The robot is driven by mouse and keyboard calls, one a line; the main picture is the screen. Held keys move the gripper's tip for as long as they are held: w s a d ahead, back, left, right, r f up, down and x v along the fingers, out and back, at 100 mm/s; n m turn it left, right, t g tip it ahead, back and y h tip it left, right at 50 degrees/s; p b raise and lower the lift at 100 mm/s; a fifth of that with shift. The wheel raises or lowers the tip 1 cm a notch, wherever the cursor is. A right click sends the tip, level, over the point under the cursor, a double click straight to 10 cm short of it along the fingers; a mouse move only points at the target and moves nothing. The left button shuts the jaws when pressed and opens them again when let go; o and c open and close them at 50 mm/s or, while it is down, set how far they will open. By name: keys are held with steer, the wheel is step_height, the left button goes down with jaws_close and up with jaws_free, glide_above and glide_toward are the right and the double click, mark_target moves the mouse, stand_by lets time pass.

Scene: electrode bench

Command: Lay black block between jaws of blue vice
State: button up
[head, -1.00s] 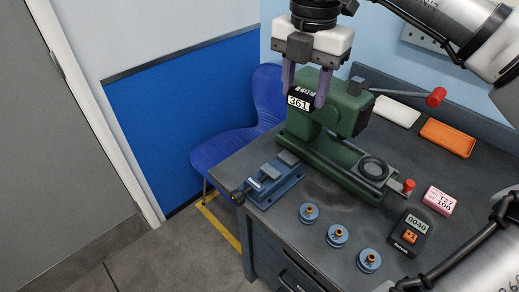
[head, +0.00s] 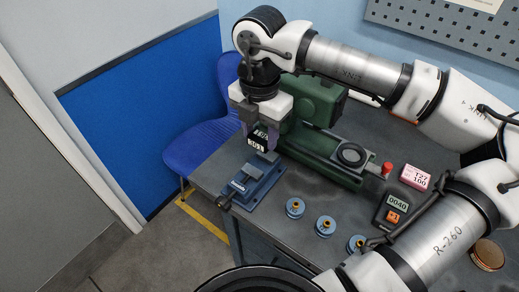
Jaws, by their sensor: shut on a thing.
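My gripper (head: 258,136) is shut on the black block (head: 257,142), which has a white label with dark marks on its front. The block hangs between the two purple-grey fingers. The blue vice (head: 254,187) stands on the near left corner of the bench, with its handle toward the left edge. In the picture the block is just above the far end of the vice and looks apart from it. The exact height of the block over the vice is hard to tell.
A green machine (head: 318,150) stands right behind the vice. Several blue discs with brass centres (head: 295,207) lie to the right on the bench (head: 290,240). A dark meter (head: 392,211) and a pink box (head: 415,177) are farther right. A blue chair (head: 196,150) stands behind the bench.

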mark_target(260, 166)
step_height(260, 166, down, 7)
steer(key=shift+r+p, duration=0.2)
steer(key=shift+p, duration=0.4)
steer(key=shift+f, duration=0.35)
steer(key=shift+f+b, duration=0.2)
steer(key=shift+b, duration=0.1)
steer(key=o, duration=1.2)
steer(key=shift+r, duration=0.1)
steer(key=shift+r, duration=0.1)
steer(key=shift+r+p, duration=0.2)
steer(key=shift+p, duration=0.3)
step_height(260, 166, up, 12)
steer(key=b, duration=0.2)
steer(key=shift+f+b, duration=0.15)
steer(key=shift+b, duration=0.15)
steer(key=shift+s+f, duration=0.1)
